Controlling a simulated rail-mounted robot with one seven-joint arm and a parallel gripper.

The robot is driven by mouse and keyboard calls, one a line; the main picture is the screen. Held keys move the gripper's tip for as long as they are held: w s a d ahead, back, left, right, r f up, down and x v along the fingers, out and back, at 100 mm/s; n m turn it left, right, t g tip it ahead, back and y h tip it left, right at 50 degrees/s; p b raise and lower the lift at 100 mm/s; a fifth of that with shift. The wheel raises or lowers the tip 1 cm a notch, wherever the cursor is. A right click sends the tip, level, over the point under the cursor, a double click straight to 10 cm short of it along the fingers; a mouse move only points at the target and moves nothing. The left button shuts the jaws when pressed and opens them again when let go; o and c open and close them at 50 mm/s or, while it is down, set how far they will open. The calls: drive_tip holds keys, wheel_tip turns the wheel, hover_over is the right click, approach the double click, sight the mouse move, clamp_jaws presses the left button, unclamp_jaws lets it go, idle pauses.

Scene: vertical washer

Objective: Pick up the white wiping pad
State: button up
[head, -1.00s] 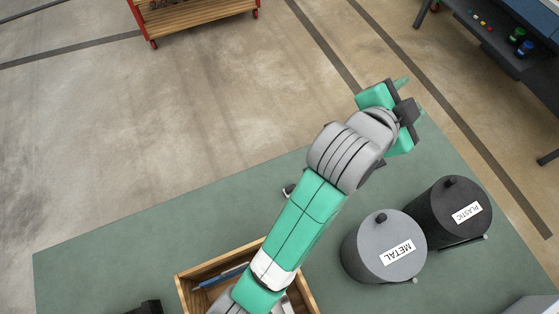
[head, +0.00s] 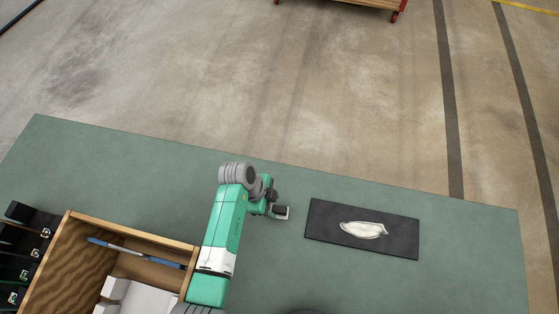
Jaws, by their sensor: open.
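A flat, pale, irregular white piece (head: 362,230) lies on a black rectangular mat (head: 405,246) right of my arm. White blocky items (head: 140,298) lie in the wooden crate (head: 65,230) at the lower left. I cannot tell for sure which of these is the white wiping pad. My gripper (head: 280,212) is over the green table, just left of the black mat and apart from the white piece. It is open, and nothing shows in it. Its fingers are small and partly hidden by the wrist.
The green table (head: 160,175) is clear behind the crate and around the mat. A blue pen-like tool (head: 120,247) lies in the crate. Dark holders (head: 20,240) stand at the left edge. A red-framed cart (head: 365,3) stands on the floor beyond.

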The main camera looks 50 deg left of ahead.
sight(279, 209)
drive_tip(key=shift+w+d+f, duration=0.2)
drive_tip(key=shift+d+f, duration=0.05)
drive_tip(key=shift+f, duration=0.35)
drive_tip(key=b+x, duration=0.2)
drive_tip(key=x, duration=0.1)
drive_tip(key=b+x, duration=0.1)
drive_tip(key=x, duration=0.1)
drive_tip(key=shift+w+a+f+b, duration=0.1)
drive_tip(key=shift+a+f+b, duration=0.05)
drive_tip(key=shift+a+b, duration=0.2)
drive_tip(key=shift+d, duration=0.1)
drive_tip(key=c, duration=0.7)
wheel_tip(279, 209, up, 10)
drive_tip(key=p, duration=0.5)
